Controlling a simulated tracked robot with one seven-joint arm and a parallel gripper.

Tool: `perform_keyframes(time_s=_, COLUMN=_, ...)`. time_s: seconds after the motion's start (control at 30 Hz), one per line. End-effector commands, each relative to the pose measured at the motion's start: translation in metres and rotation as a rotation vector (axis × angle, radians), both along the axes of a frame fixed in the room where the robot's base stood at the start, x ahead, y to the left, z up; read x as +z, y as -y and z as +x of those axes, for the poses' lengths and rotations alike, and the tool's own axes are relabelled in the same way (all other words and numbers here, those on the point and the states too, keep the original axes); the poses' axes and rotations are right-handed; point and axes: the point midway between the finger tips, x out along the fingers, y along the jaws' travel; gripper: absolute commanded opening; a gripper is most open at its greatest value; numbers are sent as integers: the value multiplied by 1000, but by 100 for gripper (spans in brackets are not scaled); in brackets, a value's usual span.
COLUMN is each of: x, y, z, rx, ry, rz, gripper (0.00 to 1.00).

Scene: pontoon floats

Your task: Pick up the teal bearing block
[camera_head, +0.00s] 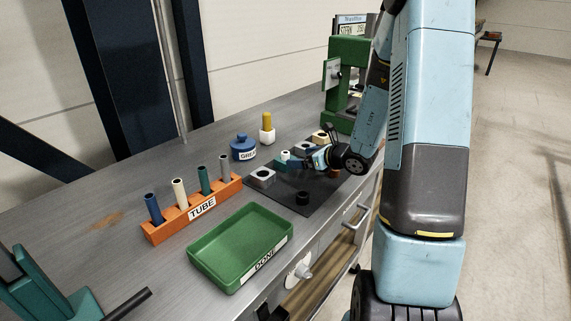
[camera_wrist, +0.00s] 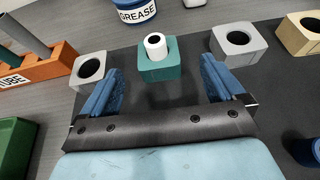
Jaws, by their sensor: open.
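The teal bearing block (camera_wrist: 158,73) stands on the dark mat, with a white tube (camera_wrist: 155,46) upright in its bore. It also shows in the head view (camera_head: 281,164), partly beside my gripper. My gripper (camera_wrist: 160,66) is open and empty, its blue-padded fingers spread left and right of the block's position. The block appears centred between the fingers, just ahead of them, with no contact visible. In the head view my gripper (camera_head: 303,160) is low over the mat, right of the teal block.
A grey block (camera_wrist: 90,68) stands left of the teal one; another grey block (camera_wrist: 237,41) and a tan block (camera_wrist: 298,34) stand right. A blue grease pot (camera_head: 243,150) is behind. The orange tube rack (camera_head: 166,230) and green tray (camera_head: 205,259) lie left.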

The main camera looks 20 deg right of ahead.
Motion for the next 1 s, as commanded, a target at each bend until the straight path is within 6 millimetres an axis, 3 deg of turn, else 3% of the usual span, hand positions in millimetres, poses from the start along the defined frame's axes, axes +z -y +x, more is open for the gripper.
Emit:
perform_keyframes(time_s=0.7, x=-31, y=-38, z=49, rx=3, ry=1, rz=-1, gripper=96)
perform_keyframes(time_s=1.0, x=-32, y=-39, z=52, rx=0, ry=1, rz=-1, gripper=95)
